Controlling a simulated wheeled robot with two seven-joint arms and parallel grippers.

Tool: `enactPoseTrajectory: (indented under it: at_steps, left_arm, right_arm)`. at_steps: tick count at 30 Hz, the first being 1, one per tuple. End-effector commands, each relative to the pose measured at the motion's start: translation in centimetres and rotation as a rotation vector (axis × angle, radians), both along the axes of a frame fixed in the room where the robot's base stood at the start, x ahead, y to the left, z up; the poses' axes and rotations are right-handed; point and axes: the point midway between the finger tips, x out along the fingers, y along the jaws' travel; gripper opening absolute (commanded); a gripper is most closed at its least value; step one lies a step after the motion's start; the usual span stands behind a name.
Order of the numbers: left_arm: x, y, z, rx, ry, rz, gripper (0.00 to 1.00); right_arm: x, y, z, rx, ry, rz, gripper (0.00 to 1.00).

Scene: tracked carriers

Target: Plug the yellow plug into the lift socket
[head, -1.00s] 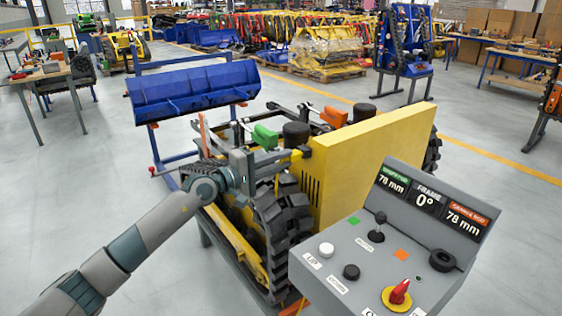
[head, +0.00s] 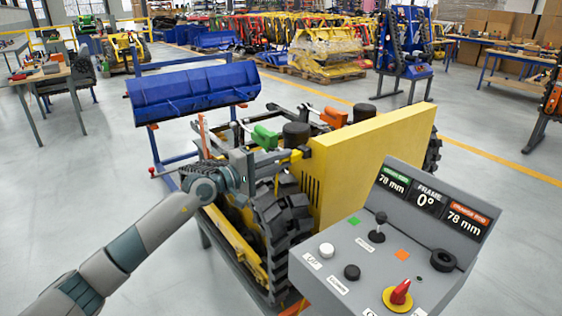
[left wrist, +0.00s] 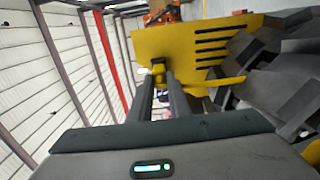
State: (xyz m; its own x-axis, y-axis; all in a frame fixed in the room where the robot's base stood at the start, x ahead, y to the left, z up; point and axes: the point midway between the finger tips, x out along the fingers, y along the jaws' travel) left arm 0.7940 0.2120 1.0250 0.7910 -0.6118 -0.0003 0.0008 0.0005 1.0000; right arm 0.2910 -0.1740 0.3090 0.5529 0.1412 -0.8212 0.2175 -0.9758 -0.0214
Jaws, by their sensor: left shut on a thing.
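My left gripper (head: 276,159) reaches in from the left to the near left edge of the yellow machine panel (head: 365,155). It is shut on the yellow plug (head: 300,154), a small yellow piece with a dark end close to the panel's edge. In the left wrist view the two dark fingers (left wrist: 166,100) close on the small yellow plug (left wrist: 158,65), in front of the yellow plate (left wrist: 185,45). I cannot make out the lift socket or whether the plug touches it. My right gripper is not in view.
A green cylinder (head: 264,137) and an orange one (head: 334,118) stand beside black round parts. A grey control console (head: 340,260) stands at the front right; a blue bucket (head: 190,93) is behind left.

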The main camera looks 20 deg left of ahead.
Motion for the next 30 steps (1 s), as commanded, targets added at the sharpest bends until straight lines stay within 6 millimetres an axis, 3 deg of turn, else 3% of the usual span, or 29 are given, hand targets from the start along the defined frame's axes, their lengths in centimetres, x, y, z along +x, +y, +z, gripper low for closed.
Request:
enactPoseTrajectory:
  at_steps: [22,23,25,30]
  left_arm:
    - [0.58,-0.42,-0.04,0.001,-0.001,0.000,0.00]
    - [0.56,-0.40,0.00,0.001,-0.001,0.001,0.24]
    - [0.55,-0.40,0.01,0.001,-0.001,0.000,0.38]
    - [0.54,-0.41,0.00,0.001,-0.001,0.000,0.38]
  right_arm:
    - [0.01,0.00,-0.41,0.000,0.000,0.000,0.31]
    - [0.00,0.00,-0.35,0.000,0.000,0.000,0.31]
    - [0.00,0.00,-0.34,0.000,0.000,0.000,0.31]
    - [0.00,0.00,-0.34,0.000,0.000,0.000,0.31]
